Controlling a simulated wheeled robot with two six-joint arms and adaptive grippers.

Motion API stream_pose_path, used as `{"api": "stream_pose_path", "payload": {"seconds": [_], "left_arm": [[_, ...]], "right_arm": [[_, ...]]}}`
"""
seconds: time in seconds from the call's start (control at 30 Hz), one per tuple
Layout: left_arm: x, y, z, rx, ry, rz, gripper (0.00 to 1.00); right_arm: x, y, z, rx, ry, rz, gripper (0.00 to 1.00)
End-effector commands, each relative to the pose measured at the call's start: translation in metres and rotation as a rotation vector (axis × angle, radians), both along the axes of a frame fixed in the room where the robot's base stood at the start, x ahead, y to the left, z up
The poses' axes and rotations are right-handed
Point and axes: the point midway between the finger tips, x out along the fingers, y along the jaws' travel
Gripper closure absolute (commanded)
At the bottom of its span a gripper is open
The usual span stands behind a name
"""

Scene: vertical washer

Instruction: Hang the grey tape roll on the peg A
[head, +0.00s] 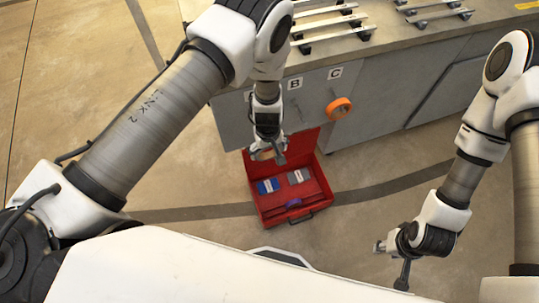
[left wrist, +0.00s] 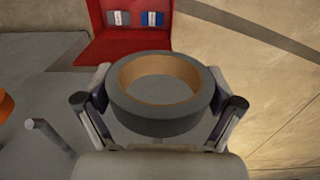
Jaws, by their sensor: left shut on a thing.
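The grey tape roll (left wrist: 163,120), with a tan inner core, sits between the two fingers of my left gripper (left wrist: 165,112) in the left wrist view. My left gripper (head: 268,153) is shut on it, in front of the cabinet panel and above the red toolbox in the head view. The roll is mostly hidden there. Peg A and its label are not visible; my left arm covers that part of the panel. A bare peg (left wrist: 47,138) shows at the left of the left wrist view, its letter unseen. My right gripper (head: 391,262) is open and empty at lower right.
An orange tape roll (head: 339,108) hangs below label C (head: 335,73). Label B (head: 295,83) is left of it, with a thin peg (head: 297,108) below. The open red toolbox (head: 315,209) stands on the floor. Metal handles (head: 333,33) lie on the countertop.

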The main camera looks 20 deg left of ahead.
Motion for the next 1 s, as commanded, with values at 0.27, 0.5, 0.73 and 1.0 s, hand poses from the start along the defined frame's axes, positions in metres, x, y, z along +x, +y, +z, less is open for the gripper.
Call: {"api": "stream_pose_path", "payload": {"seconds": [0.27,0.5,0.73,1.0], "left_arm": [[0.01,0.007,-0.004,0.001,-0.001,0.002,0.42],[0.019,0.013,-0.005,0.0,-0.001,0.002,0.42],[0.028,0.019,-0.006,0.0,-0.001,0.001,0.42],[0.041,0.027,-0.008,-0.001,0.0,0.001,0.42]], "right_arm": [[0.0,0.0,-0.024,0.0,0.0,0.0,0.6],[0.0,0.0,-0.041,0.0,0.0,0.0,0.6],[0.0,0.0,-0.058,0.0,0.0,0.0,0.6],[0.0,0.0,-0.077,0.0,0.0,0.0,0.6]]}}
